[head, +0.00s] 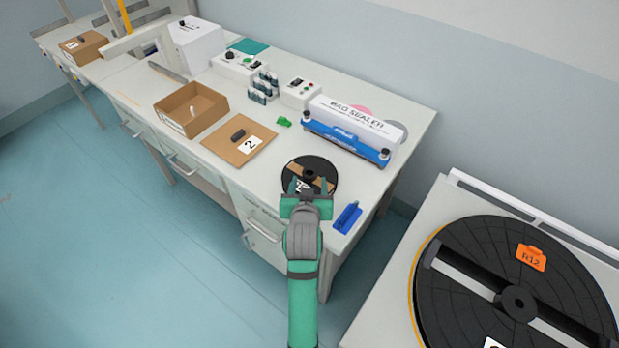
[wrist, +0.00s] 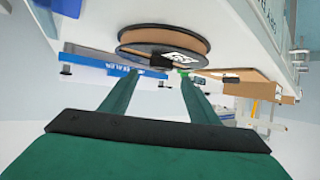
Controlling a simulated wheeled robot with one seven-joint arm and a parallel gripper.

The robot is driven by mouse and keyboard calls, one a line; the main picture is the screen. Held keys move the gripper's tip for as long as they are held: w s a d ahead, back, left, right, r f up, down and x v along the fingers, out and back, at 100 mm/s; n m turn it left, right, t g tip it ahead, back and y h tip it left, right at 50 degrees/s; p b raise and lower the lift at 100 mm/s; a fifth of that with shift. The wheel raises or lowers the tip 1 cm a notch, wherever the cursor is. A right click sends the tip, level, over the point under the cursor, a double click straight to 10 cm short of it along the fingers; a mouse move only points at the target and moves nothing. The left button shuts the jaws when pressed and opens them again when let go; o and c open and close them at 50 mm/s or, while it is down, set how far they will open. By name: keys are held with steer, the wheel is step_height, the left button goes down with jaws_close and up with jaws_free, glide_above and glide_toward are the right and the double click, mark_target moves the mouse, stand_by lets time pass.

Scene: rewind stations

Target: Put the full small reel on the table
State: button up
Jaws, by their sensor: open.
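The small reel (head: 318,168) is a black-flanged disc lying flat on the white table (head: 395,180), near its front right corner. In the wrist view, which looks upside down, the reel (wrist: 165,42) shows brown material wound between its flanges and a white label. My gripper (head: 307,187) is at the near side of the reel, partly covering it in the head view. In the wrist view my gripper (wrist: 160,76) has its two fingers apart with nothing held between them. I cannot tell whether a fingertip touches the reel.
A blue-and-white bag sealer (head: 350,130) stands behind the reel. A blue tag-like item (head: 347,217) lies to its right, a brown board (head: 225,142) and open box (head: 185,108) to its left. A large black turntable (head: 470,300) stands at lower right.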

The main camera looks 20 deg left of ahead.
steer(key=v, duration=0.7)
steer(key=shift+a+f, duration=0.1)
stand_by(0.4)
